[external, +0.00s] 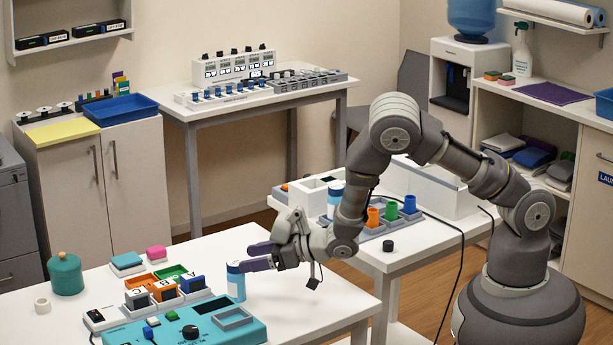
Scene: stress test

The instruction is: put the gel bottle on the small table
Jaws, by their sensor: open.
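A light-blue bottle (236,283) with a white band and a blue top stands upright on the white front table (310,309); it looks like the gel bottle. My gripper (252,257), with purple fingers, is open at the height of the bottle's top, just right of it. One finger overlaps the bottle's upper edge in the picture; I cannot tell whether they touch. A second blue and white bottle (335,192) stands on the smaller white table (421,246) behind, partly hidden by my forearm.
A teal device (170,326), coloured small boxes (165,290) and a green jar (65,274) crowd the front table's left. The smaller table holds coloured cups (391,210), a black knob (388,246), white bins (440,190) and a black cable. The front table's right is clear.

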